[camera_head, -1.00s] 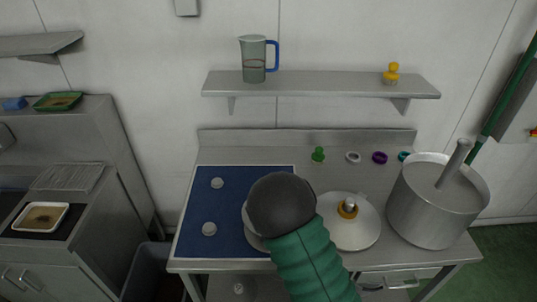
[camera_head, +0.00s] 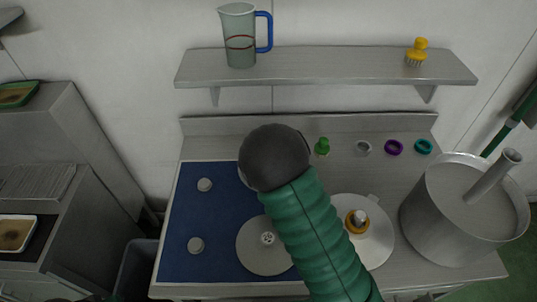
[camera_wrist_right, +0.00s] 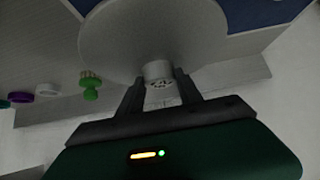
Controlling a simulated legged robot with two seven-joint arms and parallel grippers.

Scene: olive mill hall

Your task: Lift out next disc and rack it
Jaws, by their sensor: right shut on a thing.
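In the right wrist view my right gripper (camera_wrist_right: 160,78) is shut on the hub of a grey disc (camera_wrist_right: 120,35), whose broad face fills the top middle. In the head view the dark round end of my right arm hides the gripper and most of that disc; a pale edge shows left of it. Another grey disc (camera_head: 258,250) with a small hub lies at the lower right of the blue mat (camera_head: 220,215). Two short pale round pieces (camera_head: 205,185) (camera_head: 196,245) stand on its left part. Right of my arm is a pale round plate (camera_head: 378,243) with a brass ring (camera_head: 357,222) and spindle. My left gripper is out of view.
A large steel pot (camera_head: 450,220) with a thick rod stands at right. A green knobbed piece (camera_head: 322,147) and white, purple (camera_head: 393,147) and teal rings line the back. A shelf (camera_head: 320,68) above holds a jug (camera_head: 240,35) and yellow brush (camera_head: 416,52).

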